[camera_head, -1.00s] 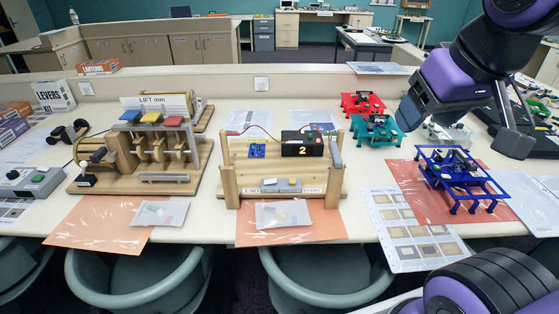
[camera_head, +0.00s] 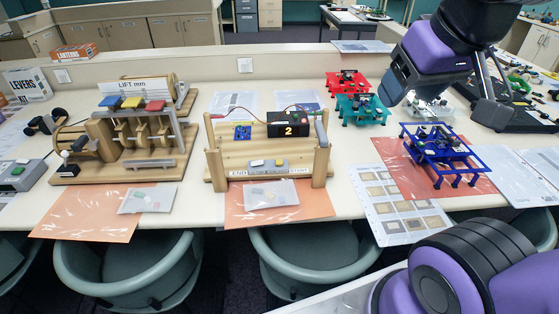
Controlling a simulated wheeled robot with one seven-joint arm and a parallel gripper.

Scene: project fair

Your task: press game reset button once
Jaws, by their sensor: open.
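The wooden game frame (camera_head: 213,150) stands on the bench at picture centre. It carries a black box (camera_head: 288,125) showing a yellow "2", a small blue circuit board (camera_head: 242,132), and a grey panel (camera_head: 268,168) with a white button (camera_head: 257,163) and a dark button (camera_head: 279,162). Labels resembling "END" and "START" flank the panel, too small to read surely. I cannot tell which button is the reset.
A wooden lever machine (camera_head: 103,130) stands left of the frame. Red (camera_head: 346,83), green (camera_head: 361,107) and blue (camera_head: 443,150) stands are to the right. A clear bag (camera_head: 270,194) lies before the frame on an orange sheet (camera_head: 236,215). Chairs (camera_head: 310,260) line the front edge.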

